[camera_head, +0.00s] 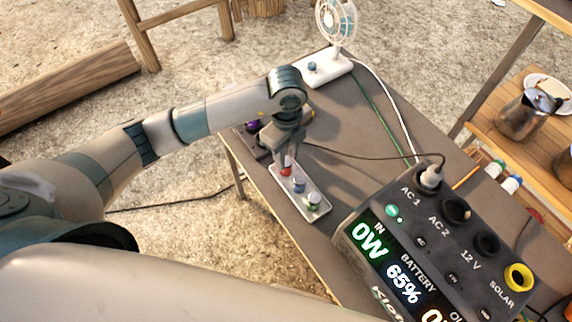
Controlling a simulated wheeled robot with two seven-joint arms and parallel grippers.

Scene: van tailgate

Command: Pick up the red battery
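The red battery (286,172) is at the far end of a small white tray (302,203) on the grey table. Only a small part of it shows, just below my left gripper. My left gripper (285,164) points down at the red battery, with its fingertips at or very near its top. I cannot tell whether the fingers are closed on it. A blue-grey battery (298,186) and a whitish battery with a green base (314,201) stand in the same tray. My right gripper is not in view.
A large power station (430,240) fills the table's near right, with a cable (375,157) running from its plug. A white fan (335,25) stands at the far end. A dark object with a purple part (252,127) lies beside my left wrist. Shelves stand at right.

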